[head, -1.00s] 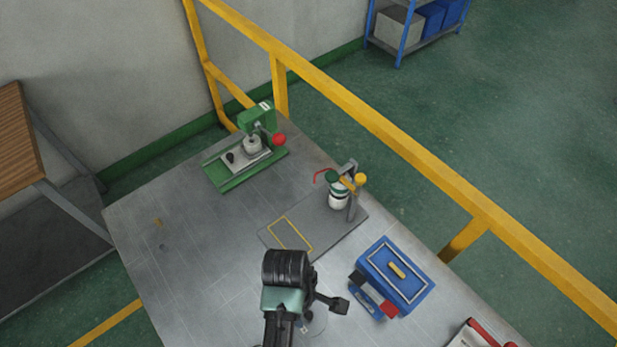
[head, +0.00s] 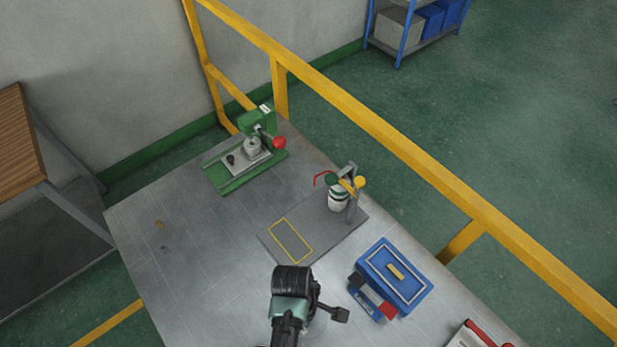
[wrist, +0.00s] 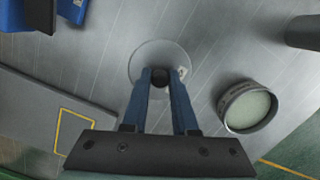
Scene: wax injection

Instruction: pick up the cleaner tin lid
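The cleaner tin lid is a pale grey disc (wrist: 147,54) with a dark knob at its middle, in the wrist view, and seems to lie flat on the steel table. My gripper (wrist: 160,73) is over it, with a finger on each side of the knob and a gap between them. Whether the fingertips touch the knob is not clear. The open tin (wrist: 248,108), with pale green contents, stands to the right of the lid in the wrist view. In the head view my wrist hides most of this area.
A blue box (head: 418,287) stands right of my arm. The table's left part (head: 190,265) is mostly clear.

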